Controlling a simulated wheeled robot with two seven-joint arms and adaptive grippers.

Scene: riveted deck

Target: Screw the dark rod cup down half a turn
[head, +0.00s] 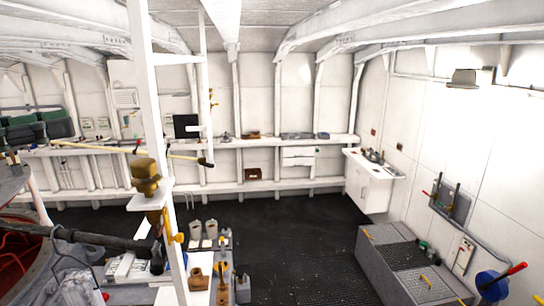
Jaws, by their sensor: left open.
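My left gripper (157,258) is dark and sits at the lower left, at the end of the dark arm that comes in from the left edge. It is open, and I see nothing held in it. It is just below a white bracket on a white post that carries a brass-coloured fitting (146,174). A darker brown part (153,214) hangs under the bracket, above the gripper. I cannot pick out the dark rod cup with certainty; it may be small or hidden by the gripper or post. My right gripper is not in view.
The white post (146,90) stands close to the left gripper. A bench with light containers (210,228) and small parts is just right of it. Grey boxes (385,235) stand at the lower right, and a white cabinet (366,184) behind them. The dark floor (295,230) between is clear.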

